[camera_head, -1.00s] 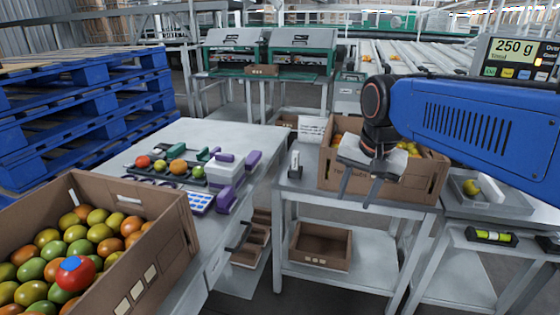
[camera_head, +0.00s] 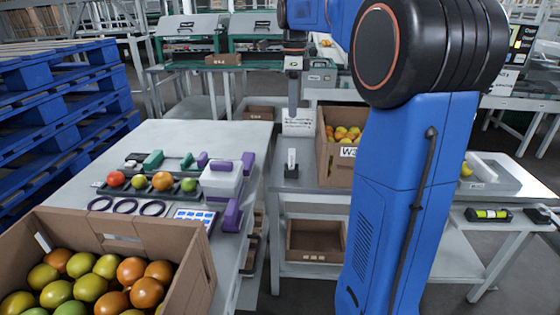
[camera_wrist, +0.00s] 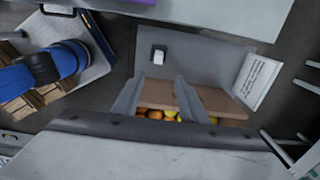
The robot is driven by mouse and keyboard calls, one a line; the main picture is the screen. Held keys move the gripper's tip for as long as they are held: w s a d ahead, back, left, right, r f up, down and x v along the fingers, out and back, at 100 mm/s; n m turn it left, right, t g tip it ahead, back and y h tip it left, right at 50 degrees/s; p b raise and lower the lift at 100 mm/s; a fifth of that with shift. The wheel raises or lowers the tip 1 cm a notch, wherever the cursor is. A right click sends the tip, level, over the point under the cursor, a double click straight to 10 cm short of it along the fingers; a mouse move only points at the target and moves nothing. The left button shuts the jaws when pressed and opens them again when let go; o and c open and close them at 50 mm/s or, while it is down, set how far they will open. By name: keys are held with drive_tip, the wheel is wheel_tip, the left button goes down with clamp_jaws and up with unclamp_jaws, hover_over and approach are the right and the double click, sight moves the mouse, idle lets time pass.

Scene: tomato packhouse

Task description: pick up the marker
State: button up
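A small white upright piece in a black base (camera_head: 291,160) stands near the left edge of the middle metal table; it may be the marker, but it is too small to be sure. It also shows in the wrist view (camera_wrist: 159,55), beyond my fingertips. My gripper (camera_head: 293,108) points down above the back of this table, behind the piece. In the wrist view my two grey fingers (camera_wrist: 160,90) are apart with nothing between them, so it is open. My blue arm hides the table's right part.
A cardboard box of tomatoes (camera_head: 327,160) stands right of the white piece, and a white printed card (camera_head: 299,122) stands behind it. The left table (camera_head: 180,140) holds a tomato tray, purple-handled items and tape rings. A large tomato box (camera_head: 120,230) is at the front left.

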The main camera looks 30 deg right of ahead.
sight(292, 150)
wheel_tip(292, 150, down, 12)
drive_tip(key=shift+w+f, duration=0.1)
drive_tip(key=shift+s+a+f, duration=0.1)
drive_tip(key=shift+s+f, duration=0.05)
drive_tip(key=shift+f, duration=1.15)
drive_tip(key=shift+s+f, duration=0.15)
drive_tip(key=shift+f, duration=1.15)
clamp_jaws()
